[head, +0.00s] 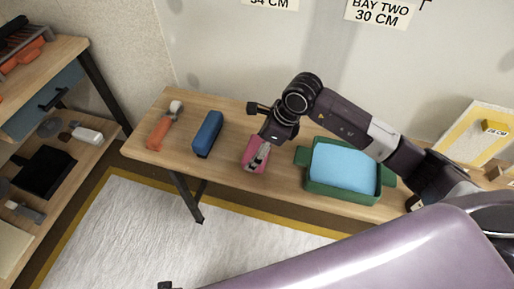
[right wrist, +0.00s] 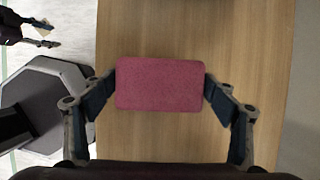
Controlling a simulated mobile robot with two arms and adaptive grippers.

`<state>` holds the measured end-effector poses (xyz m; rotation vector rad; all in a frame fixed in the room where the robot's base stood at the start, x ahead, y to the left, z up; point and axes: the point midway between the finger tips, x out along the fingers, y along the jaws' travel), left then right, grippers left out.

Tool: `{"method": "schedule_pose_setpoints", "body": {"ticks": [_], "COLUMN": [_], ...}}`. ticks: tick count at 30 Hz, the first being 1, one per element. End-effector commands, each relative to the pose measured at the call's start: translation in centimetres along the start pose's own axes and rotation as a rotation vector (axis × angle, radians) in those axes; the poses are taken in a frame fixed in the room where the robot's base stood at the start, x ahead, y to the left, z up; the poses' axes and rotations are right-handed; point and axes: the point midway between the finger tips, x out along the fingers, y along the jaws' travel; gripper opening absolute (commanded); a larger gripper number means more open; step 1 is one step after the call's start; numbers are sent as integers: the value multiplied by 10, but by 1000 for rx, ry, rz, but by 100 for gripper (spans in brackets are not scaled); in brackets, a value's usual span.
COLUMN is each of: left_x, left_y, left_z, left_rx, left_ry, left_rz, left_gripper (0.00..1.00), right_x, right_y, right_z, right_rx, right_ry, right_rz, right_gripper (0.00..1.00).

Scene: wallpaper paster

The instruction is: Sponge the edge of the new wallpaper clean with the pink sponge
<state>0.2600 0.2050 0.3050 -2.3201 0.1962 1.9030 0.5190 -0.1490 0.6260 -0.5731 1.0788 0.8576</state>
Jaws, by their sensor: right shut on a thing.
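The pink sponge (head: 249,151) is at the middle of the wooden bench in the head view. My right gripper (head: 257,157) is shut on it, with a finger on each side. In the right wrist view the sponge (right wrist: 160,84) sits squarely between the two fingertips, its broad face toward the camera and the bench top behind it. I cannot tell whether it touches the bench. The wall (head: 300,55) behind the bench is pale; I cannot make out a wallpaper edge. My left gripper (right wrist: 48,33) shows small at the upper left of the right wrist view, its fingers apart.
A green tub (head: 313,187) of light blue water stands right of the sponge. A blue block-like tool (head: 208,134) and an orange-handled tool (head: 163,128) lie to its left. A yellow-edged board (head: 462,130) is at the far right. A shelf unit (head: 100,131) stands left.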

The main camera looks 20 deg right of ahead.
Motion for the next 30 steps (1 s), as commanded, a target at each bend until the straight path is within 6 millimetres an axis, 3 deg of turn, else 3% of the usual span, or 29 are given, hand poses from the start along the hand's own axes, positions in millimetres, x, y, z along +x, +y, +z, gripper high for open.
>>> {"method": "schedule_pose_setpoints", "body": {"ticks": [6, 17, 22, 30], "left_x": [-1, -2, -2, 10], "left_y": [1, 0, -1, -1], "left_z": [2, -4, -9, 3], "left_rx": [0, 0, 1, 3], "left_ry": [-4, 6, 22, 7], "left_rz": [1, -1, -2, -1], "left_gripper": [41, 41, 41, 41], "right_x": [0, 4, -26, -67], "right_y": [0, 1, -2, -6], "right_z": [0, -2, -1, 1], "right_rx": [0, 2, -3, -1], "right_ry": [0, 0, -1, -1], "right_rz": [0, 2, -5, -3], "right_gripper": [96, 96, 96, 96]}}
